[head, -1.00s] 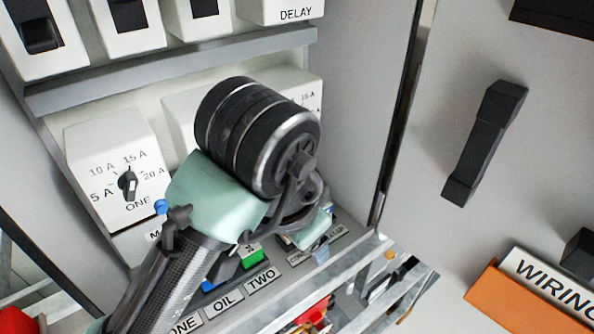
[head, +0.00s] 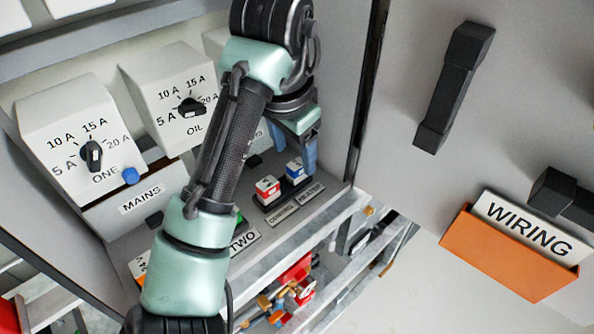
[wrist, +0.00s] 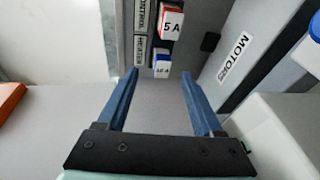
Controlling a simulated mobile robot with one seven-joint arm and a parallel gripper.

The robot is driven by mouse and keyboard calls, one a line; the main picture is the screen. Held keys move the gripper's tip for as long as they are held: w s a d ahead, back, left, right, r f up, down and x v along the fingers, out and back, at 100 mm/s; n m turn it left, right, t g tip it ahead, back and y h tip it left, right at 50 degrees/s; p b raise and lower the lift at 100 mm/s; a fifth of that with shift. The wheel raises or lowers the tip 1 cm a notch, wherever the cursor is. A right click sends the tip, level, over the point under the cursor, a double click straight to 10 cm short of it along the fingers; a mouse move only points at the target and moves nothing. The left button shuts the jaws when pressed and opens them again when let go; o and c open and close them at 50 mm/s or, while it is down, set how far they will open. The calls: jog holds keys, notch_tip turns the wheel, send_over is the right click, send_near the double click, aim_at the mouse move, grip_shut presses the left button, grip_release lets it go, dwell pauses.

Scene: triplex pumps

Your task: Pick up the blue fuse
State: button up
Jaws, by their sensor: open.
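A white fuse with a blue top (head: 295,170) stands upright in the lower panel's row, above the HEATER label. In the wrist view the blue fuse (wrist: 161,69) shows between my fingertips, near the left finger, close to the far end of the gap. My gripper (wrist: 158,76) is open and empty, its two blue fingers on either side of the gap. In the head view my gripper (head: 296,148) hangs just behind and above the blue fuse, partly hidden by my wrist. I cannot tell whether a finger touches the fuse.
A red fuse (head: 267,188) stands beside the blue one, above the CONTROL label. White dial boxes (head: 88,140) and a blue button (head: 130,175) are at left. The cabinet side wall (head: 340,90) is close right of my gripper. An orange WIRING holder (head: 515,250) hangs at right.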

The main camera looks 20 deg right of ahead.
aim_at(297, 165)
jog(key=shift+w+d+f, duration=0.25)
jog(key=shift+d, duration=0.05)
jog(key=x, duration=0.4)
jog(key=shift+w+f+b, duration=0.1)
jog(key=shift+f+b, duration=0.2)
grip_shut()
